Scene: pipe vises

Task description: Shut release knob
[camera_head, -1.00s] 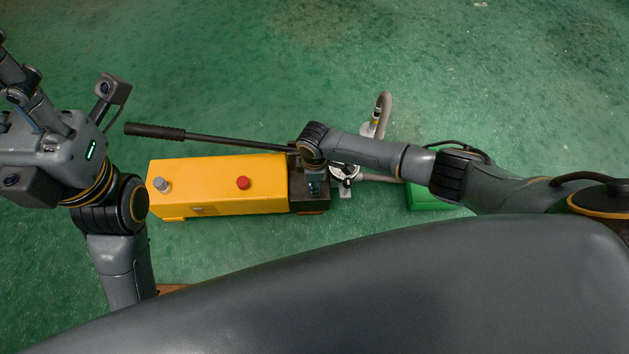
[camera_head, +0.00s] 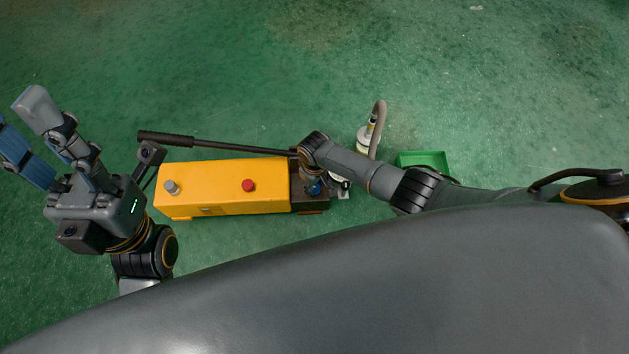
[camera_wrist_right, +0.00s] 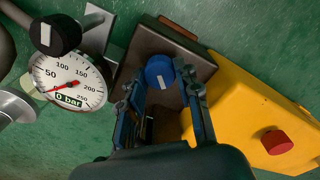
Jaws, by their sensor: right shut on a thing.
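The release knob (camera_wrist_right: 160,71) is a round blue knob with a white mark on its top, on the dark end block (camera_wrist_right: 150,48) of a yellow pump. It also shows in the head view (camera_head: 315,188), partly hidden under my right wrist. My right gripper (camera_wrist_right: 157,82) points down at the block, with one finger on each side of the knob, shut on it. My left gripper (camera_head: 22,122) is raised at the far left, its fingers spread and empty, away from the pump.
The yellow pump body (camera_head: 225,190) carries a red cap (camera_head: 248,185) and a grey cap (camera_head: 171,187). A long black-gripped lever (camera_head: 165,139) lies along its far side. A pressure gauge (camera_wrist_right: 68,80) reads 0 bar beside the block. A green tray (camera_head: 422,159) stands right of it.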

